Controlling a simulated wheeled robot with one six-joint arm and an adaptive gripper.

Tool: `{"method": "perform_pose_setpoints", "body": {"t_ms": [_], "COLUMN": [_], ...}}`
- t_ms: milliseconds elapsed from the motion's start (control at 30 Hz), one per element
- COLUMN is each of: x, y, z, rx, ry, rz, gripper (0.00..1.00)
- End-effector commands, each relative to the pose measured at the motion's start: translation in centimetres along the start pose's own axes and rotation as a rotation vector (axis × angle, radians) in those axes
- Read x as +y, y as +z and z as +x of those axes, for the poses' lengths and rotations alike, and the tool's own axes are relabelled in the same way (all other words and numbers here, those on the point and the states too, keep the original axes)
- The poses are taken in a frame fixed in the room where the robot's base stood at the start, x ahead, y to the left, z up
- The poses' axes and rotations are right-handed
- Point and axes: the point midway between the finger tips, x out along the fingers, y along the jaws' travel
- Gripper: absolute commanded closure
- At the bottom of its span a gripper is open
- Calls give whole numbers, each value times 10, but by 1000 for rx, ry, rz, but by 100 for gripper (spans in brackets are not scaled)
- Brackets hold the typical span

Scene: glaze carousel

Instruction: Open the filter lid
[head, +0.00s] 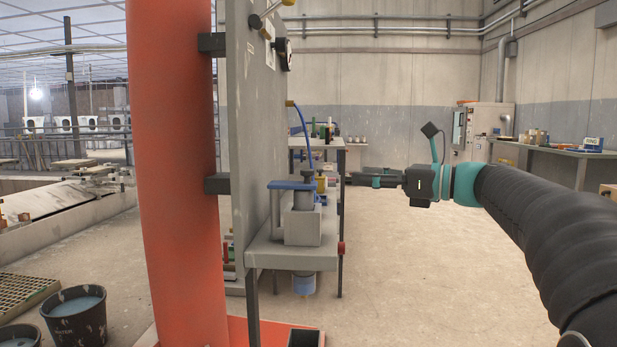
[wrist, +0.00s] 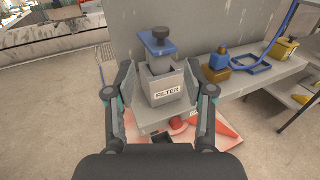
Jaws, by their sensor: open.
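The grey filter housing (wrist: 166,90), labelled FILTER, stands on a grey shelf (wrist: 146,126) against an upright panel; it also shows in the head view (head: 302,228). A blue lid-like plate (wrist: 152,48) with a dark round knob (wrist: 160,33) sits at its top rear; in the head view the blue plate (head: 288,185) lies level above the housing. The housing's top looks dark and recessed; I cannot tell how the lid is seated. My gripper (wrist: 158,78) is open and empty, its fingers appearing left and right of the housing. In the head view my gripper (head: 355,176) is right of the housing, apart from it.
A blue-and-brown fitting (wrist: 217,70) and a blue tube loop (wrist: 260,64) are on the shelf to the right. A red knob (head: 341,248) sits at the shelf's front corner. An orange column (head: 172,150) stands left. The floor (head: 430,270) at right is clear.

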Motion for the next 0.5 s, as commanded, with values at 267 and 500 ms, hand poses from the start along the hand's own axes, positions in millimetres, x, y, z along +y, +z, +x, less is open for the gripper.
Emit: {"method": "perform_pose_setpoints", "body": {"t_ms": [267, 500], "x": [-1, -1], "y": [2, 3], "z": [28, 74], "rx": [-13, -12], "ry": [6, 6], "rz": [14, 13], "gripper": [46, 46]}}
